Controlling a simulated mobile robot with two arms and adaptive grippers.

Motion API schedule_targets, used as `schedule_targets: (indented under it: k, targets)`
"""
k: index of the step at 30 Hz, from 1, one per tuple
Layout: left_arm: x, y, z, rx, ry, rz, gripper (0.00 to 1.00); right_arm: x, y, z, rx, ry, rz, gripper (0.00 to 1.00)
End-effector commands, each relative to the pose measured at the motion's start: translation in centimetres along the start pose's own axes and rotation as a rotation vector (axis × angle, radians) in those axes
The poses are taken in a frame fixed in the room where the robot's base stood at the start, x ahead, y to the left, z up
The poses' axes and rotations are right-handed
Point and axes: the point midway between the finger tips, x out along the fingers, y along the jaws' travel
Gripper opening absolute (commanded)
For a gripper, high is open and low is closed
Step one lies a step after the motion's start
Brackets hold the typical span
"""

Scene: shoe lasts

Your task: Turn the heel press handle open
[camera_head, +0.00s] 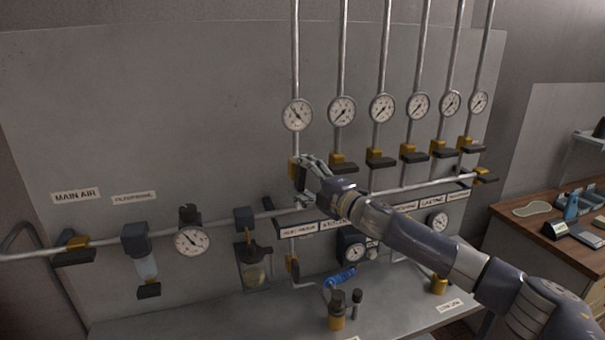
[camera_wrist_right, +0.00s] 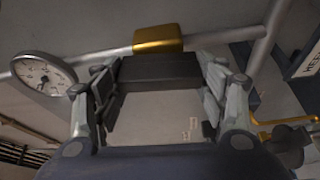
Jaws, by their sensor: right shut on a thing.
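My right gripper (camera_head: 304,184) reaches in from the right to the leftmost upright pipe and is shut on the dark handle of a valve there. The valve's yellow body (camera_head: 293,169) shows beside the fingers. In the right wrist view the dark handle (camera_wrist_right: 160,70) lies between the two fingers of my gripper (camera_wrist_right: 158,92), with the yellow body (camera_wrist_right: 158,39) on the pipe just beyond. A label (camera_wrist_right: 311,62) starting "HEE" is partly in that view. My fingers hide much of the handle in the head view, so its exact angle is unclear. My left gripper is not in view.
Several similar valves, such as one with a black handle (camera_head: 343,168), stand close on the right. A round gauge (camera_head: 298,115) sits above the gripped valve. A horizontal pipe (camera_head: 411,188) runs just below. The board (camera_head: 150,110) at left is clear higher up.

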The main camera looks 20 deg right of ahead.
Motion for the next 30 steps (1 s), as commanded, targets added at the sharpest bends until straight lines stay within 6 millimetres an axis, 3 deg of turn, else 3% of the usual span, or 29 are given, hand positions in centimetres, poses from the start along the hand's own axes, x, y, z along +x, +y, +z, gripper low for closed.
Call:
schedule_targets:
  k: [9,25,26,27,28,30]
  targets:
    - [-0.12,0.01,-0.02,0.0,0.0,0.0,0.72,0.0,0.01,0.02,-0.106,0.0,-0.042,0.42]
    - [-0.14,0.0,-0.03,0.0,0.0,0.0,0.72,0.02,-0.04,-0.04,-0.124,0.0,-0.049,0.42]
    - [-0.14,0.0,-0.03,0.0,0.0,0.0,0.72,0.02,-0.04,-0.04,-0.124,0.0,-0.049,0.73]
    - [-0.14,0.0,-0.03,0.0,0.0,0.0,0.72,0.02,-0.04,-0.04,-0.123,0.0,-0.049,0.82]
    - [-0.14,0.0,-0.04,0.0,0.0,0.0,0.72,0.02,-0.04,-0.05,-0.123,0.0,-0.049,0.87]
    - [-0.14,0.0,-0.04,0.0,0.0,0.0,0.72,0.02,-0.04,-0.05,-0.122,0.0,-0.049,0.87]
